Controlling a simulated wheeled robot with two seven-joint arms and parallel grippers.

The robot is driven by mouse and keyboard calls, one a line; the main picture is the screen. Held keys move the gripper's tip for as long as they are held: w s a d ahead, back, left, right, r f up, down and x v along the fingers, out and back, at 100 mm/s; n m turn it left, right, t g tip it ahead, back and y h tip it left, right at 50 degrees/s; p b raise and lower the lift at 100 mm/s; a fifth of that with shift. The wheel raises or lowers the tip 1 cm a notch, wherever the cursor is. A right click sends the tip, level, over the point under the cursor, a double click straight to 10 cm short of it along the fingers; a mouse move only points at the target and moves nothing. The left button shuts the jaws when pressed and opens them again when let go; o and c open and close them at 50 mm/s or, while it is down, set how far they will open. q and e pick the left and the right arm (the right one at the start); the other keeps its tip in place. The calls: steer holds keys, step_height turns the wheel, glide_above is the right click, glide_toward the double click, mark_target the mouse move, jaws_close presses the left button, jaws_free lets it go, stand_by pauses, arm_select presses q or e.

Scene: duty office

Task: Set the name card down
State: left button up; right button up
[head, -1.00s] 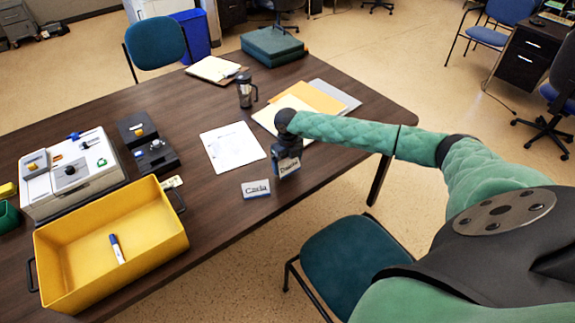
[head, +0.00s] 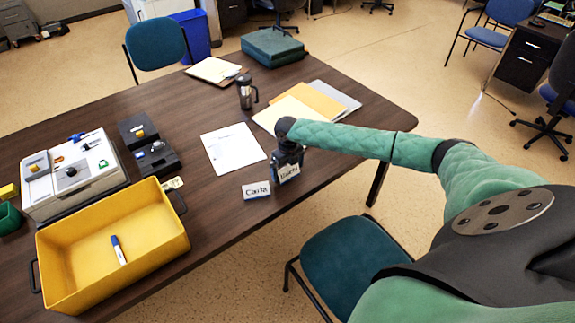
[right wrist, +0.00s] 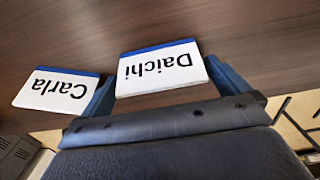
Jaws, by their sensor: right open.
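The white name card reading "Daichi" (head: 289,172), with a blue top edge, stands at the table's front edge side. My right gripper (head: 287,161) is over it from behind and above. In the right wrist view the Daichi card (right wrist: 160,66) lies between the two open fingers of the gripper (right wrist: 163,88), and the card looks to be resting on the table. A second card reading "Carla" (head: 256,190) stands just left of it, also visible in the right wrist view (right wrist: 57,91), outside the fingers. My left gripper is not in view.
The dark table (head: 222,205) has a yellow bin (head: 165,245) with a marker at the left. A white sheet (head: 233,147), folders (head: 315,98) and a black mug (head: 246,93) lie beyond the cards. A teal chair (head: 345,262) stands at the near edge.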

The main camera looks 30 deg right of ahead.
steer(key=shift+r, duration=0.2)
step_height(320, 180, up, 11)
steer(key=b, duration=0.4)
steer(key=shift+f, duration=0.1)
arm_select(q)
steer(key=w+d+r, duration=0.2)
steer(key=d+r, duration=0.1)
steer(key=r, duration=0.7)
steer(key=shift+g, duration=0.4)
arm_select(e)
steer(key=shift+r, duration=0.5)
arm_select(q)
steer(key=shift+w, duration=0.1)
